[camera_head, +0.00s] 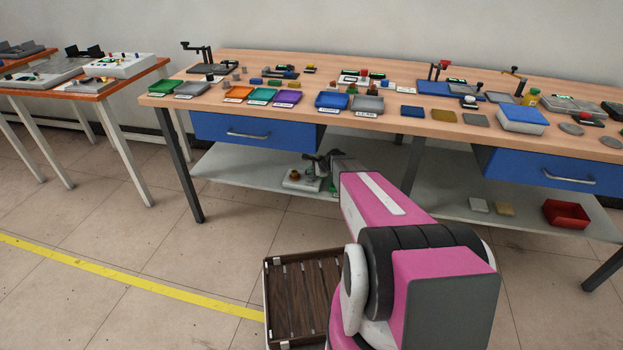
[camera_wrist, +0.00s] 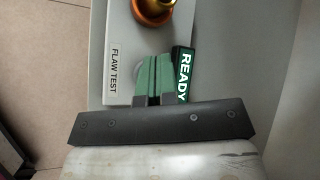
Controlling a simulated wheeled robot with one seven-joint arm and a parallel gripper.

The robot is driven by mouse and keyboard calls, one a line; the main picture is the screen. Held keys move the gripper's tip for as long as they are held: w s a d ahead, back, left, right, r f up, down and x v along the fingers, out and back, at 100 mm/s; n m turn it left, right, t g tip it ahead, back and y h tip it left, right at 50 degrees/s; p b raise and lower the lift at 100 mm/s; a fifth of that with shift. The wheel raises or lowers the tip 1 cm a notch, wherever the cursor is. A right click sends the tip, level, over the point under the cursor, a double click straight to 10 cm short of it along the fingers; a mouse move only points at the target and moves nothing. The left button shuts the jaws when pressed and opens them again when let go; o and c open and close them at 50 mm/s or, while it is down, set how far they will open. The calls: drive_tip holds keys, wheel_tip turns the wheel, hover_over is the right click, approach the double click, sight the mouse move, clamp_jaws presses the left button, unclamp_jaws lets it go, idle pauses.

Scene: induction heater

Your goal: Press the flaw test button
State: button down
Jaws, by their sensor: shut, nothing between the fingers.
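The white test unit (camera_head: 298,184) sits on the lower shelf under the bench. In the wrist view the unit (camera_wrist: 118,25) carries a "FLAW TEST" label (camera_wrist: 114,70). A grey rounded edge (camera_wrist: 138,73), perhaps the button, shows between the label and my fingers; the rest is hidden behind them. My gripper (camera_wrist: 156,63) is shut and empty, its green fingertips over the unit between the label and a lit green "READY" display (camera_wrist: 184,75). I cannot tell whether they touch the unit. In the head view my gripper (camera_head: 332,184) is beside the unit, small and partly hidden by my arm.
A copper-coloured round part (camera_wrist: 153,8) stands on the unit close to my fingertips. The bench top (camera_head: 370,124) with blue drawers (camera_head: 255,132) is above the lower shelf (camera_head: 235,170). A red bin (camera_head: 567,214) lies on the shelf at right. The shelf's left part is clear.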

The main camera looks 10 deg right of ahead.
sight(311, 178)
drive_tip(key=shift+f, duration=0.2)
idle(0.6)
drive_tip(key=shift+f, duration=0.2)
drive_tip(key=shift+f, duration=0.5)
idle(0.9)
drive_tip(key=shift+r, duration=0.9)
drive_tip(key=shift+r, duration=2.55)
